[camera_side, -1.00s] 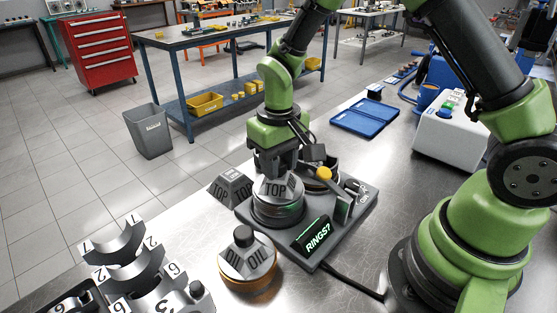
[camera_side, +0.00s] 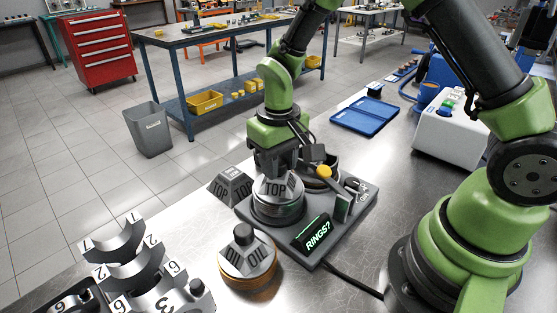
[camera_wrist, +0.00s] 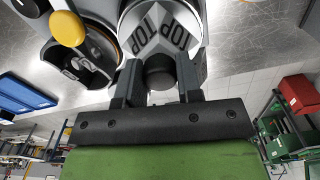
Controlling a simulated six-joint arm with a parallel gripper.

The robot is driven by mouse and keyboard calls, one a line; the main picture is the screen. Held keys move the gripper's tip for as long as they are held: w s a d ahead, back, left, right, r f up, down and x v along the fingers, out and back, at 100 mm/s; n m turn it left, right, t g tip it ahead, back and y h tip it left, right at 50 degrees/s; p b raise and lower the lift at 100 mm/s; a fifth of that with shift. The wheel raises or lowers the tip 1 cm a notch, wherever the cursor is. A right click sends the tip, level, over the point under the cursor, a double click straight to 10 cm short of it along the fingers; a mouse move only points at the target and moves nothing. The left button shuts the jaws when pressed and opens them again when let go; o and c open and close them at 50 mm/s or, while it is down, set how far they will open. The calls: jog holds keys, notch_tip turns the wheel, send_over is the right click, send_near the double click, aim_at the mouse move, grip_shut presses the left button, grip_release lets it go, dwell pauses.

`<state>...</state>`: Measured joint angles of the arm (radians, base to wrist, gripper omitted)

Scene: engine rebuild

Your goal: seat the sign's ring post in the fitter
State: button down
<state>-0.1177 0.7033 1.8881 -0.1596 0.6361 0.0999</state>
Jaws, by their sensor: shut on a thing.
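The fitter (camera_side: 310,262) is a dark grey base on the metal bench, with a lit sign (camera_side: 312,235) reading "RINGS?" on its front. My gripper (camera_side: 278,165) is above its left part, shut on a ring post (camera_side: 276,190) marked TOP. In the wrist view, the gripper's fingers (camera_wrist: 158,88) flank the post's dark knob, and its TOP faces (camera_wrist: 160,32) show beyond. The post is upright over a silver round part of the fitter; I cannot tell whether it is fully down. A ring post (camera_side: 247,260) marked OIL stands in front.
A dark block (camera_side: 230,188) marked TOP stands left of the fitter. The fitter has a yellow-knobbed lever (camera_side: 323,173) close to my gripper's right. Numbered bearing shells (camera_side: 130,260) stand at the lower left. A blue tray (camera_side: 365,117) lies behind.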

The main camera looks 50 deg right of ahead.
jog(key=shift+f, duration=0.5)
dwell(0.6)
jog(key=shift+c, duration=1.5)
grip_release()
jog(key=shift+r, duration=3.1)
jog(key=s+d+r+m+t+y, duration=0.1)
jog(key=s+r+t, duration=0.6)
jog(key=s+r, duration=0.8)
jog(key=shift+s+r+m+y, duration=0.2)
jog(key=shift+s+m+y, duration=0.35)
jog(key=shift+s, duration=0.3)
